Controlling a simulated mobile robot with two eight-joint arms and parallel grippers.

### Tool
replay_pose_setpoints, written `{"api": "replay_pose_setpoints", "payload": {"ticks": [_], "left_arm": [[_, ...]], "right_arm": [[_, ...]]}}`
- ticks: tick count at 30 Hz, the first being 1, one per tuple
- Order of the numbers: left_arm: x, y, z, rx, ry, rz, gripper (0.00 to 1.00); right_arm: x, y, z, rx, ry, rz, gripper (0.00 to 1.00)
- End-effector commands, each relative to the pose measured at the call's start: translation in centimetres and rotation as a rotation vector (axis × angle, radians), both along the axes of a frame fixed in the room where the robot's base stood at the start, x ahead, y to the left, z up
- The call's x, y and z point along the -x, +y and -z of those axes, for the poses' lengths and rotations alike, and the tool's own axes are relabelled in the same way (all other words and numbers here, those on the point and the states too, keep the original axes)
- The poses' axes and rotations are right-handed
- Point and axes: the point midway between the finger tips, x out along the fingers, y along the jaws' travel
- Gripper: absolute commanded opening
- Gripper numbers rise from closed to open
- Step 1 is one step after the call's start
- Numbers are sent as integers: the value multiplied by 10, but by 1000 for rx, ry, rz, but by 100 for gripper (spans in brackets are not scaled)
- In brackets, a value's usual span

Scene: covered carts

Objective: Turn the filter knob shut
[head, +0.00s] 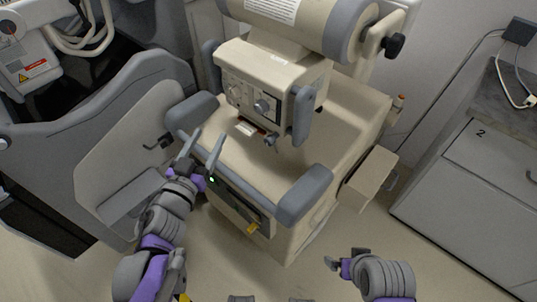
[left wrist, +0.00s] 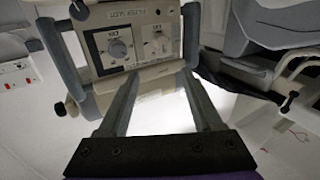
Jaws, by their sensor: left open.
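A cream control head (head: 268,72) has a front panel with two controls. The larger round knob (head: 262,106) is at the panel's right in the head view; the left wrist view shows this knob (left wrist: 119,48) on a pale plate at the left. A smaller control (left wrist: 157,45) is beside it. The lettering is too small to tell surely which is the filter knob. My left gripper (head: 207,141) is open and empty, in front of and below the panel, apart from both controls. My right gripper (head: 337,263) is low at the right; its jaws are unclear.
Grey padded bars (head: 305,194) edge the cream cart (head: 345,115) below the control head. A large cylinder (head: 305,22) lies above the panel. A grey machine (head: 95,125) stands at the left and a cabinet (head: 485,165) at the right. Floor is clear around my right gripper.

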Motion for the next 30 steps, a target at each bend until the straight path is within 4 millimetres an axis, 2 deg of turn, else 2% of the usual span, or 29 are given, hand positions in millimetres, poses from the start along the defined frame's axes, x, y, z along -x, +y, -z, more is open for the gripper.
{"api": "replay_pose_setpoints", "payload": {"ticks": [1,3,6,9,14,24,30], "left_arm": [[-5,-15,28,8,-12,92,66],[-4,-35,46,22,-15,216,66],[2,-57,68,39,8,351,66],[7,-68,80,48,30,427,66],[3,-79,83,53,41,460,66],[-45,-117,83,53,40,458,66],[-67,-133,82,53,39,456,66]], "right_arm": [[-2,0,27,0,9,0,100],[-4,0,43,0,15,0,100],[-5,0,57,0,19,0,100],[-6,0,63,0,21,0,100],[-7,0,65,0,22,0,100],[-8,0,78,0,25,0,100],[-9,0,83,0,26,0,100]]}}
